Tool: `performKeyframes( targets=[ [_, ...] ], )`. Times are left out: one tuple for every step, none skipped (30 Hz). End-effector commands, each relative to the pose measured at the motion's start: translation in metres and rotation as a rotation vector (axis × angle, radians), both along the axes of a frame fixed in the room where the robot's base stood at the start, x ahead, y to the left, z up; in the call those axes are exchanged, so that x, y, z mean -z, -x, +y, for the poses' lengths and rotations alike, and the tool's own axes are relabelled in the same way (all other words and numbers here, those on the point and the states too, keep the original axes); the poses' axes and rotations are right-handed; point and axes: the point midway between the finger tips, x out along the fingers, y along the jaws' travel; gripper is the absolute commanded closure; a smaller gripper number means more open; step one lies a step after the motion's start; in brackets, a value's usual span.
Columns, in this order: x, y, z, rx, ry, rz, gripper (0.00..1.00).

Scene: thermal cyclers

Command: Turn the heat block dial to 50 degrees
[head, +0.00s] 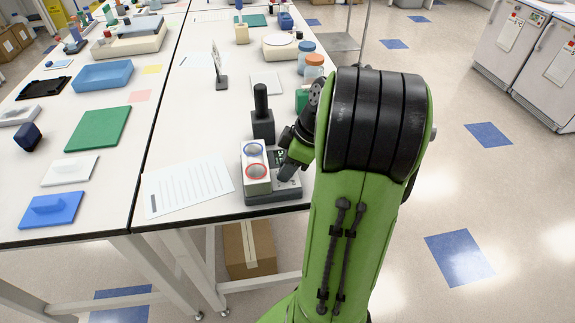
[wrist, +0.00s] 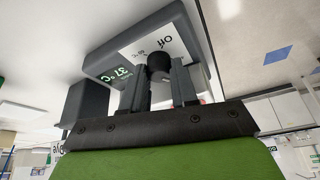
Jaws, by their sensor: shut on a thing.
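The heat block (head: 272,198) stands near the front edge of the right-hand table, with a dark grey base and a pale top with blue and red rings. In the wrist view, its dark housing (wrist: 178,22) has a green display (wrist: 119,75) that seems to read 37 °C. The black round dial (wrist: 158,60) sits on a white panel with an "off" label. My gripper (wrist: 161,76) has one finger on each side of the dial and is shut on it. In the head view, my gripper (head: 289,163) is at the block's right side, and my arm hides the dial.
A dark holder with an upright black piece (head: 262,122) stands just behind the heat block. A printed sheet (head: 187,188) lies to its left. Orange-capped and blue-capped bottles (head: 314,66) stand behind my arm. The table between the sheet and the upright stand (head: 218,68) is mostly clear.

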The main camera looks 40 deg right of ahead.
Motion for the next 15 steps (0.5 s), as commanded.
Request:
performKeyframes(
  targets=[
    [-0.0002, 0.0, 0.0, 0.001, 0.0, 0.0, 1.0],
    [-0.0002, 0.0, 0.0, 0.004, 0.001, 0.0, 1.0],
    [-0.0002, 0.0, 0.0, 0.007, 0.0, 0.0, 1.0],
    [-0.0002, 0.0, 0.0001, 0.011, 0.001, 0.0, 1.0],
    [-0.0003, 0.0, 0.0002, 0.016, 0.002, -0.001, 1.0],
    [-0.0002, 0.0, 0.0002, 0.027, 0.002, -0.001, 1.0],
    [-0.0003, 0.0001, 0.0003, 0.036, 0.0, -0.002, 1.0],
    [-0.0002, 0.0001, 0.0004, 0.046, 0.001, -0.002, 1.0],
    [-0.0001, 0.0003, 0.0004, 0.063, 0.001, -0.002, 1.0],
    [0.0, 0.0004, 0.0005, 0.078, 0.001, -0.001, 1.0],
    [0.0, 0.0003, 0.0006, 0.094, 0.002, -0.001, 1.0],
    [0.0, 0.0003, 0.0009, 0.12, 0.001, -0.002, 1.0],
    [0.0, 0.0003, 0.0012, 0.139, 0.002, -0.003, 1.0],
    [0.0001, 0.0004, 0.0015, 0.161, 0.001, -0.002, 1.0],
    [0.0001, 0.0005, 0.0016, 0.193, 0.001, -0.002, 1.0]
  ],
)
